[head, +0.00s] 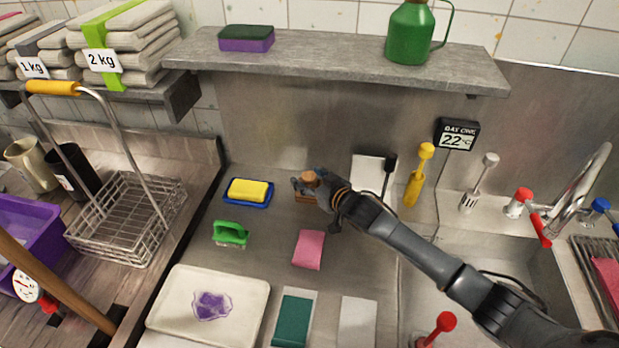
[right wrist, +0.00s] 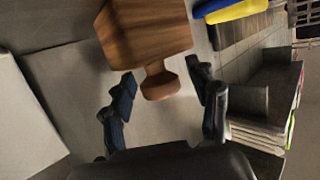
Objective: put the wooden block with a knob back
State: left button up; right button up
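The wooden block (head: 304,197) with a knob stands on the grey counter near the back wall. In the right wrist view the block (right wrist: 148,30) is large, and its knob (right wrist: 160,84) points toward my palm. My right gripper (head: 320,187) is at the block, partly covering it in the head view. In the right wrist view the fingers of my right gripper (right wrist: 162,78) are apart on either side of the knob, with gaps visible. My left gripper is not in view.
A yellow sponge on a blue tray (head: 236,203), a green brush (head: 230,234) and a pink cloth (head: 309,250) lie nearby. A white card (head: 369,170) and a yellow tool (head: 416,182) stand right of the block. A grey shelf (head: 330,67) overhangs behind; a white tray (head: 170,318) is in front.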

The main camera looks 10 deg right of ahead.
jog(key=shift+r, duration=0.25)
jog(key=shift+s+d, duration=0.25)
jog(key=shift+s, duration=0.3)
jog(key=b+v, duration=0.1)
jog(key=v, duration=1)
